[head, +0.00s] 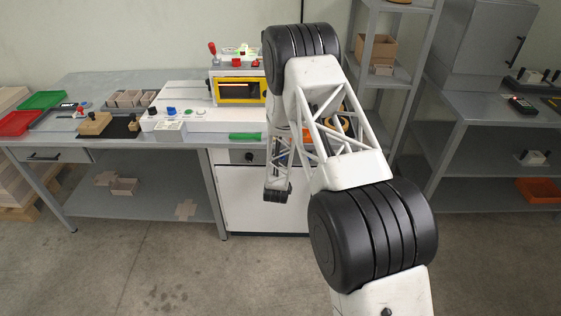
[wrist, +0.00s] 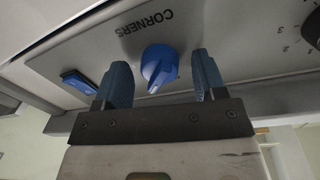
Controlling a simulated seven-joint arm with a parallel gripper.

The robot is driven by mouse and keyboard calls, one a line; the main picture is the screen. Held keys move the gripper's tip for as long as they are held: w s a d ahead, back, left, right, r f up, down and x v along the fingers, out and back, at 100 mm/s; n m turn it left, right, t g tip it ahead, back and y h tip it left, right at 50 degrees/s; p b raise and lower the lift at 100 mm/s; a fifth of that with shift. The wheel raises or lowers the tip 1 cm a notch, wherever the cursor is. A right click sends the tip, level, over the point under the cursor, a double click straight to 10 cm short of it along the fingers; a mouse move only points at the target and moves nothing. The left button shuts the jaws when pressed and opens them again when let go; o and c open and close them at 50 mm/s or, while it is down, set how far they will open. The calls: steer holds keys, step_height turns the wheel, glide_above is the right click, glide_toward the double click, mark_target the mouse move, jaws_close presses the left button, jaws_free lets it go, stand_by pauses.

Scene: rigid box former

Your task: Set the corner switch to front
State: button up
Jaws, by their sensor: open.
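The corner switch is a blue rotary knob (wrist: 159,67) on a grey panel, below the printed word CORNERS, which appears upside down in the wrist view. A pale pointer mark shows on the knob's edge nearest my gripper. My gripper (wrist: 164,82) is open, with one blue finger on each side of the knob. Gaps show between the knob and both fingers, and they do not appear to touch it. In the head view my arm hides the gripper and the panel with this knob.
A blue rocker switch (wrist: 79,82) sits left of the fingers, and a black dial (wrist: 312,30) with numbers is at the right. In the head view, the box former (head: 238,90) with its yellow-framed opening stands on the grey workbench (head: 95,82).

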steer(key=c, duration=0.9)
steer(key=shift+n, duration=0.4)
steer(key=n, duration=0.3)
steer(key=shift+n, duration=0.3)
steer(key=n, duration=0.5)
steer(key=shift+t, duration=0.3)
